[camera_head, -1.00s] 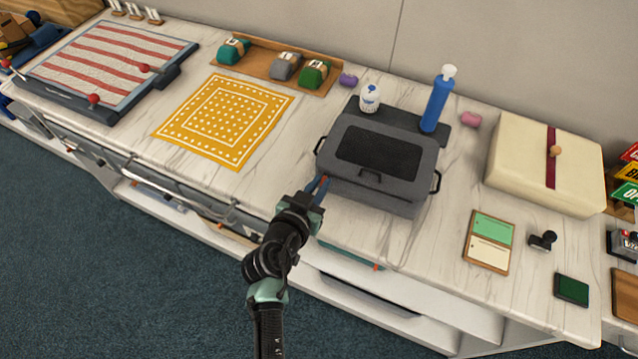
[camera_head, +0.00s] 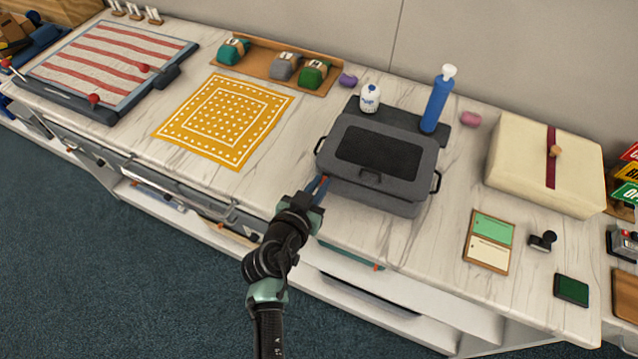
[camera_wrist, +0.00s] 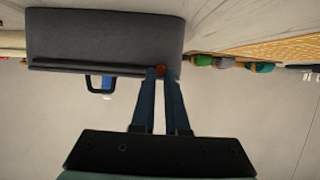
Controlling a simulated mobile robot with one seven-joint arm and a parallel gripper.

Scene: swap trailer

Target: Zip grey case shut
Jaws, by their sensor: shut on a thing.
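The grey case (camera_head: 378,192) stands on the marble-look counter with its dark-panelled lid (camera_head: 379,152) lying over it. It has a handle at the front and at each side. In the wrist view the case (camera_wrist: 105,38) appears upside down, with a small orange-red pull (camera_wrist: 160,70) at its corner. My gripper (camera_head: 319,186) is at the case's front left corner. In the wrist view its two fingers (camera_wrist: 160,76) are close together on the orange-red pull. The fingertips hide part of the pull and the seam beside it.
A white bottle (camera_head: 369,98) and a blue pump bottle (camera_head: 437,100) stand behind the case on a dark mat. A yellow patterned cloth (camera_head: 225,120) lies to the left.

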